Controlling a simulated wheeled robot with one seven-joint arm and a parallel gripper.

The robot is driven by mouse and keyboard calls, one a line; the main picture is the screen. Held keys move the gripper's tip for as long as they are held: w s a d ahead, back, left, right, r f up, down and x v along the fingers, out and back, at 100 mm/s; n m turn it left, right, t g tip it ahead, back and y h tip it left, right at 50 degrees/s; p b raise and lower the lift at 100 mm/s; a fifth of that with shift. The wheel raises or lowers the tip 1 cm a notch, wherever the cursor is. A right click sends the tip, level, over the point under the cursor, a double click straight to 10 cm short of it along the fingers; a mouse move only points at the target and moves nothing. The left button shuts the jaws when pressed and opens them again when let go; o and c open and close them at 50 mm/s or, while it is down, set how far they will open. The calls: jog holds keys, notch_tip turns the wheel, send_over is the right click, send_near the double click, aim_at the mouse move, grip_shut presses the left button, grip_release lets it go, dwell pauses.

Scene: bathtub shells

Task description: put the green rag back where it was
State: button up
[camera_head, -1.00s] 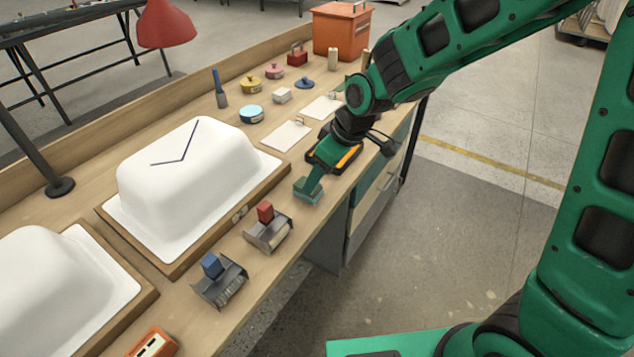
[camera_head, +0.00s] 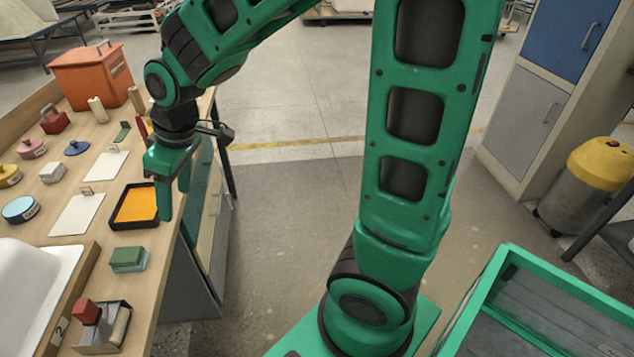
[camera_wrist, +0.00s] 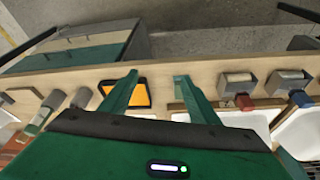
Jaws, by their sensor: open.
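A folded green block-like piece, apparently the green rag (camera_head: 130,254), lies on a teal piece (camera_head: 127,267) on the bench near its front edge. A teal-green piece (camera_wrist: 181,86) also shows beside a fingertip in the wrist view. My gripper (camera_head: 174,200) is open and empty, pointing down at the bench edge. It is beside the black tray with an orange-yellow floor (camera_head: 118,218), apart from the green piece. In the wrist view the tray (camera_wrist: 146,92) is beside the left finger of my gripper (camera_wrist: 157,77). A smaller green item (camera_head: 122,132) lies farther back.
White boards (camera_head: 77,214) lie left of the tray. A holder with a red block (camera_head: 100,325) and a white tub shell (camera_head: 30,290) are nearer. Pots, cylinders and an orange box (camera_head: 92,75) stand farther back. The floor right of the bench is open.

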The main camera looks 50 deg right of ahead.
jog(key=s+d+r+m+h, duration=0.15)
jog(key=s+d+m, duration=0.45)
jog(key=d, duration=0.7)
jog(key=s+d+m+g, duration=0.1)
jog(key=s+d+m, duration=0.3)
jog(key=s, duration=0.5)
jog(key=s+d+m+g, duration=0.1)
jog(key=s+d+m, duration=0.3)
jog(key=s+d, duration=0.3)
jog(key=shift+s+d+g+h, duration=0.2)
jog(key=shift+s+g+h, duration=0.2)
jog(key=shift+s, duration=0.45)
jog(key=shift+w+f, duration=0.2)
jog(key=shift+w, duration=0.5)
